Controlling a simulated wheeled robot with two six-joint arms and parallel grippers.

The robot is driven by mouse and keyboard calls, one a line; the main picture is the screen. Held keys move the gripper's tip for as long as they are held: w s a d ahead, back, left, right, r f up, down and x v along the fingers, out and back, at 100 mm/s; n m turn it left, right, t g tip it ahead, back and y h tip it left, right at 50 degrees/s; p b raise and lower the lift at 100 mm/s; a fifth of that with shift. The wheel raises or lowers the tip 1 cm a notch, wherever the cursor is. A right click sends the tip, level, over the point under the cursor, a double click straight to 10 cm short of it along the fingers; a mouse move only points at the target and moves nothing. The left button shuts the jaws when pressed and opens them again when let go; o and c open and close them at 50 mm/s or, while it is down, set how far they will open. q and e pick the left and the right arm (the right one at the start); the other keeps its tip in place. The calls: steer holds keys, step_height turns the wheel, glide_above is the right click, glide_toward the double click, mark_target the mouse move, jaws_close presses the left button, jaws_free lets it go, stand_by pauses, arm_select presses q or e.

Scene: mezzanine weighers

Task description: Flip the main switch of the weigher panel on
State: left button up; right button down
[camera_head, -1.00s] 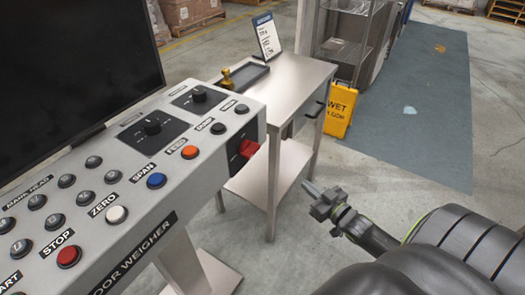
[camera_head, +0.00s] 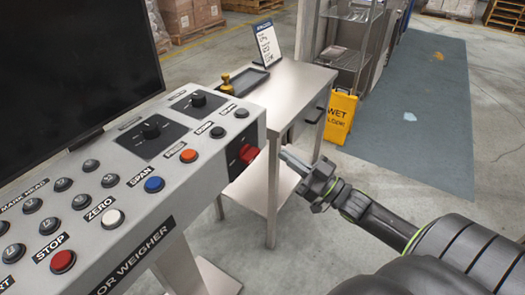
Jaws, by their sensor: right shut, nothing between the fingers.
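The weigher panel (camera_head: 150,215) fills the left side, a grey sloped console with buttons and knobs. Its main switch (camera_head: 249,153) is a red handle on a black plate on the panel's right end face. My right gripper (camera_head: 287,157) comes in from the right, shut and empty. Its fingertips point left toward the red switch, with a visible gap between them and the switch. Whether the switch is on or off I cannot tell. My left gripper is not in view.
A dark monitor (camera_head: 75,70) stands behind the panel. A steel side table (camera_head: 297,85) with a black tray (camera_head: 245,80) and a sign stand (camera_head: 266,42) is behind the switch end. A yellow wet-floor sign (camera_head: 340,117) stands beyond. Open floor lies right.

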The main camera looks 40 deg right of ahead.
mark_target(249, 155)
steer(key=x, duration=0.8)
steer(key=shift+w+f, duration=0.2)
steer(key=shift+f, duration=1.75)
steer(key=shift+m+h+p, duration=0.4)
steer(key=shift+m, duration=0.2)
